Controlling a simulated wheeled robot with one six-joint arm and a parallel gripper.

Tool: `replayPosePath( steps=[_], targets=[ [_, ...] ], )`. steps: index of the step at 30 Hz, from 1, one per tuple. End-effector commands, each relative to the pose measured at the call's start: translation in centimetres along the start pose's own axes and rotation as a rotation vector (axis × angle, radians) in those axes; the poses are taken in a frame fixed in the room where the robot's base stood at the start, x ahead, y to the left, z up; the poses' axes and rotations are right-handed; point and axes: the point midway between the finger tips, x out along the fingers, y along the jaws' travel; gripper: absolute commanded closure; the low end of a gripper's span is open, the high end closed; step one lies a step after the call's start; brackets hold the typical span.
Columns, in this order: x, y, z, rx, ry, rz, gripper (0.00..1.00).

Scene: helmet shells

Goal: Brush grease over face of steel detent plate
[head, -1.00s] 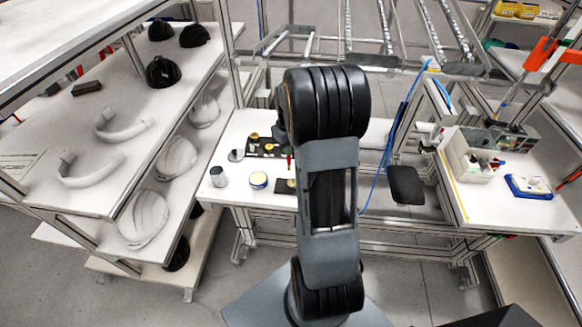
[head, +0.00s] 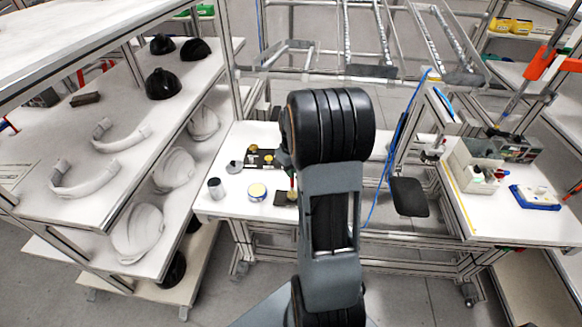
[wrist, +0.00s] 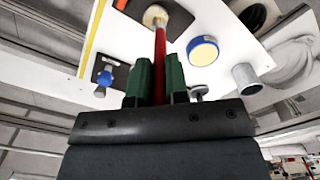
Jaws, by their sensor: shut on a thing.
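My gripper (wrist: 160,85) has green fingers shut on a brush with a red handle (wrist: 160,50). Its pale round tip (wrist: 155,16) points away from the fingers, over a dark flat piece at the table's front; contact is unclear. In the head view the red handle (head: 292,184) shows just left of my arm, above that dark piece (head: 283,198). I cannot single out the steel detent plate with certainty.
A grey metal cup (head: 216,189) stands left of the tin. A black tray with yellow parts (head: 262,158) lies behind. A blue knobbed part (wrist: 105,77) sits on a dark mat. Shelves with helmet shells (head: 137,232) flank the left; a blue cable hangs at right.

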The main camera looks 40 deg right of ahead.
Motion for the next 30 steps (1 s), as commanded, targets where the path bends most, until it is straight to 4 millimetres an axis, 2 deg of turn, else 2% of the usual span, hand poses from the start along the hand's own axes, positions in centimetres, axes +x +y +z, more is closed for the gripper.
replayPosePath(
  steps=[17, 30],
  targets=[
    [0.02, 0.0, 0.0, 0.0, 0.0, 0.0, 1.0],
    [0.78, 0.0, 0.01, 0.0, 0.0, 0.0, 1.0]
  ],
)
